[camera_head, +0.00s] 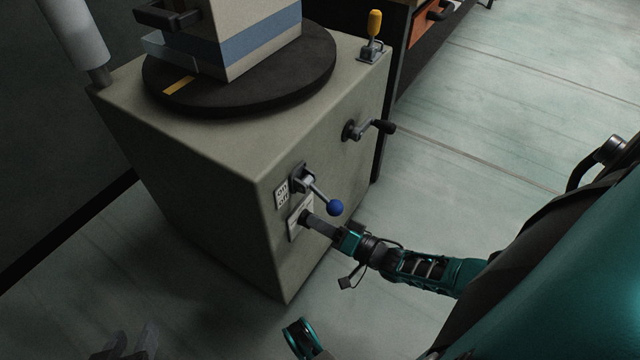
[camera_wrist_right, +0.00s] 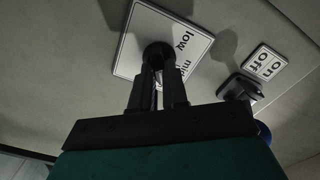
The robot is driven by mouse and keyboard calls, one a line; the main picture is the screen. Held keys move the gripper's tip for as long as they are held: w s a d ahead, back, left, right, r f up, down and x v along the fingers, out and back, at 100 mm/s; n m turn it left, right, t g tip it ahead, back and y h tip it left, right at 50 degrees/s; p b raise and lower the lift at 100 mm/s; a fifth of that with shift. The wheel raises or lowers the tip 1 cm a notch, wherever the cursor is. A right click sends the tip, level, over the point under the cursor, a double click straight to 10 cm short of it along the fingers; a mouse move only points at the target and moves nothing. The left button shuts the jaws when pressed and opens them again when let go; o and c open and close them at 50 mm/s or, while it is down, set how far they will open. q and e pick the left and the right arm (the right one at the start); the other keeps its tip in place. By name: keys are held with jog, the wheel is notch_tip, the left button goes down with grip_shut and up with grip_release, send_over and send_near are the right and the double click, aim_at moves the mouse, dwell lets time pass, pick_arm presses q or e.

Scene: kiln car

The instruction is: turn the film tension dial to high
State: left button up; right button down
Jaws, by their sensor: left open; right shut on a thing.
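The film tension dial (camera_wrist_right: 158,52) is a dark round knob on a white label plate (camera_wrist_right: 140,30). In the right wrist view "low" and part of a word starting "mi" are readable; the rest is hidden by my fingers. My right gripper (camera_wrist_right: 158,75) is shut on the dial. In the head view my right gripper (camera_head: 308,219) reaches from the right to the plate (camera_head: 294,224) on the front of the grey machine (camera_head: 240,210). The dial's pointer setting cannot be made out. My left gripper (camera_head: 132,344) is open and empty, low at the left over the floor.
Just above the dial is a lever with a blue ball (camera_head: 336,208) beside an on/off label (camera_head: 282,193), close to my right gripper. A crank (camera_head: 383,127) sticks out further right. A round turntable (camera_head: 310,75) on top carries boxes (camera_head: 260,45).

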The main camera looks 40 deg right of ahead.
jog(key=shift+s+f+m, duration=0.1)
jog(key=shift+m, duration=0.5)
jog(key=c, duration=1.1)
grip_release()
jog(key=shift+c, duration=0.2)
pick_arm(q)
jog(key=shift+s, duration=0.1)
jog(key=shift+a+r+p, duration=0.1)
jog(key=shift+a+p, duration=0.1)
jog(key=shift+p, duration=0.4)
pick_arm(e)
jog(key=v, duration=0.7)
jog(key=shift+s, duration=0.2)
pick_arm(q)
jog(key=shift+r, duration=0.2)
